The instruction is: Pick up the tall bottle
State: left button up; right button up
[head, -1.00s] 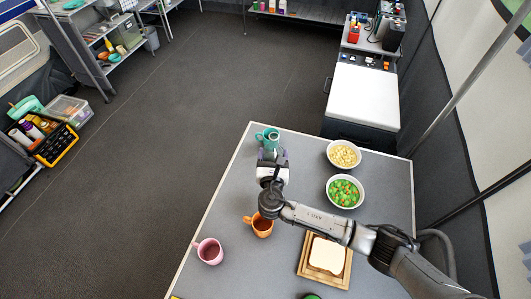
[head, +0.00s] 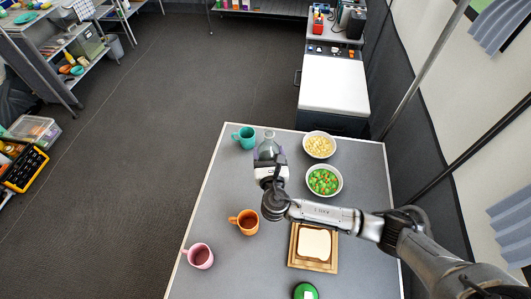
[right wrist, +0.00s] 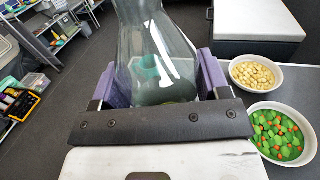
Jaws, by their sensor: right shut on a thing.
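The tall bottle (head: 268,147) is clear glass with a wide body and a narrower neck. It is near the far end of the grey table (head: 215,215). My right gripper (head: 268,157) is shut on it. In the right wrist view the bottle (right wrist: 150,45) stands between the two purple finger pads, its lower part hidden by the gripper body. Whether its base touches the table is hidden. My left gripper is in neither current view.
A teal mug (head: 244,137) stands left of the bottle. Bowls of pale pieces (head: 319,145) and green-orange vegetables (head: 324,181) are on the right. Nearer are an orange mug (head: 246,222), a pink mug (head: 200,256) and bread on a wooden board (head: 313,266).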

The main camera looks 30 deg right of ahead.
jog(key=shift+s+d+r, duration=0.1)
jog(key=shift+s+r, duration=0.05)
dwell(0.5)
